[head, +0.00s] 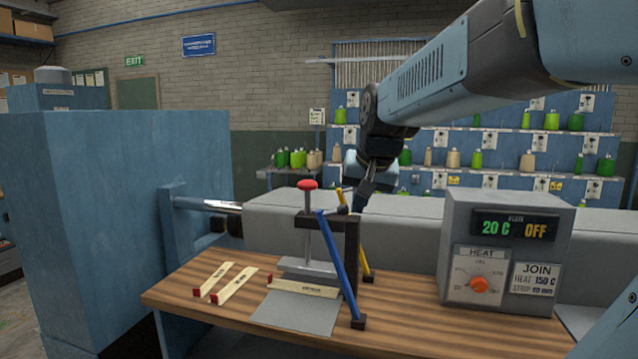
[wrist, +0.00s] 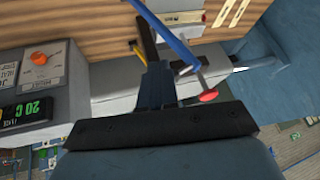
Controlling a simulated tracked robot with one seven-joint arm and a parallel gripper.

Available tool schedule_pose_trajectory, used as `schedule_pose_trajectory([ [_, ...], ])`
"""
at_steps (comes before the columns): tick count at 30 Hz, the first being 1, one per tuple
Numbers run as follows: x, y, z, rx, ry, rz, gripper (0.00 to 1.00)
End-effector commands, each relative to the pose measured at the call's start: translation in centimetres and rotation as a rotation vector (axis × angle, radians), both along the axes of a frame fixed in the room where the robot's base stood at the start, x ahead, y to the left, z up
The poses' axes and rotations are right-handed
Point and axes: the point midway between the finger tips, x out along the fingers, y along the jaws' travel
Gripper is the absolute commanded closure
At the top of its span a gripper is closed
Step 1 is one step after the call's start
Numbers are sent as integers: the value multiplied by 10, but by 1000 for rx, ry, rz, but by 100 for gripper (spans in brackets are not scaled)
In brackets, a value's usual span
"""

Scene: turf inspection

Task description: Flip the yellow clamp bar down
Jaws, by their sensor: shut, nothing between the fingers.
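The yellow clamp bar (head: 357,240) stands raised and tilted beside the dark press post, its lower end in a small black foot on the wooden bench. Part of it is hidden by the post. In the wrist view the yellow bar (wrist: 139,54) shows just beyond my fingers. My gripper (head: 359,207) is shut and empty, close to the upper end of the yellow bar, above and behind the press; I cannot tell whether it touches. It also shows in the wrist view (wrist: 157,72). A blue bar (head: 338,265) stands tilted in front, also raised.
The press has a red knob (head: 307,185) and a metal plate. A grey heater box (head: 505,250), reading 20 C and OFF, stands right of it. Labelled strips (head: 233,283) lie on the bench at left. A grey beam (head: 410,232) runs behind.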

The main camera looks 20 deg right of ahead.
Motion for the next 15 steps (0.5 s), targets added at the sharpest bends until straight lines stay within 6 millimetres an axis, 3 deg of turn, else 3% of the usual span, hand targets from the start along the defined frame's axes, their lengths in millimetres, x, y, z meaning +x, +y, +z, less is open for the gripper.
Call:
schedule_pose_trajectory([
  [1,21,-13,6,20,-5,-45,100],
  [9,115,-84,31,128,-58,-273,100],
  [15,168,-139,36,194,-97,-412,100],
])
